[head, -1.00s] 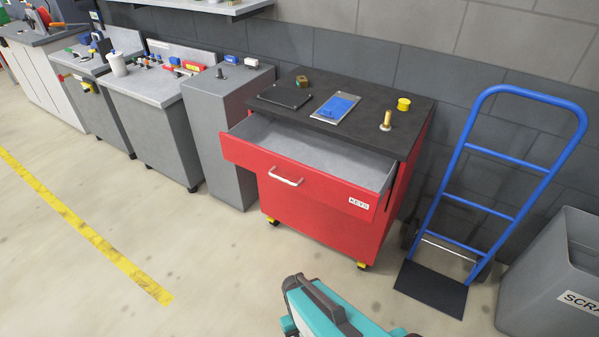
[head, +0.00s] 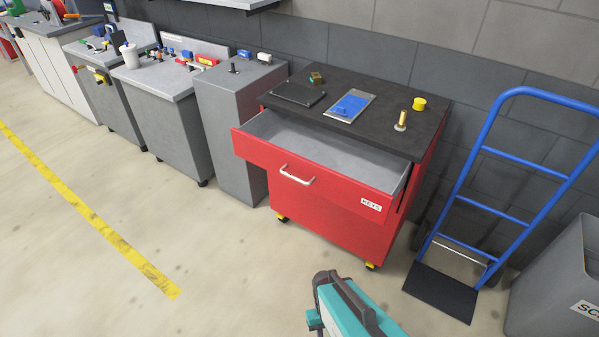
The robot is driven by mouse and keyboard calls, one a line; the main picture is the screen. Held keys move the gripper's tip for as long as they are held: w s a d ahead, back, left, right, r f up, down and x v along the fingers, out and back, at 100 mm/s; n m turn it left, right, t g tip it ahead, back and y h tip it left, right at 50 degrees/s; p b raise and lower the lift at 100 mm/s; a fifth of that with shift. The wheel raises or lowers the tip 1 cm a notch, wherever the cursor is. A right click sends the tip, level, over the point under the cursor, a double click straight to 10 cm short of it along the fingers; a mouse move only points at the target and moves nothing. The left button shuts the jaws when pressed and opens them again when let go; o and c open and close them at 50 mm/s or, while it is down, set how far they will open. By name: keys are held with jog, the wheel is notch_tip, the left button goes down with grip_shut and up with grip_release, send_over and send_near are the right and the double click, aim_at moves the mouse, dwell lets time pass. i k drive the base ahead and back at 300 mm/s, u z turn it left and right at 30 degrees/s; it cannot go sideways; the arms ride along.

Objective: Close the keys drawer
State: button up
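The keys drawer (head: 330,190) is the red top drawer of a red cabinet with a dark top. It is pulled well out, and its grey inside shows empty where visible. A silver bar handle (head: 297,176) is on its front, with a white KEYS label (head: 371,205) at the right. A teal and dark grey part of my own body shows at the bottom centre, below and in front of the cabinet. I cannot make out my gripper's fingers in this view.
The cabinet top (head: 385,120) carries a blue item on a plate, a dark pad, a brass piece and a yellow cap. A blue hand truck (head: 505,210) and a grey scrap bin (head: 560,280) stand right. Grey benches stand left. The floor (head: 210,250) in front is clear.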

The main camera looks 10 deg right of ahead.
aim_at(365, 180)
jog(key=u, duration=0.15)
jog(key=i, duration=1)
jog(key=u, duration=1.05)
jog(key=k, duration=0.85)
jog(key=u, duration=0.1)
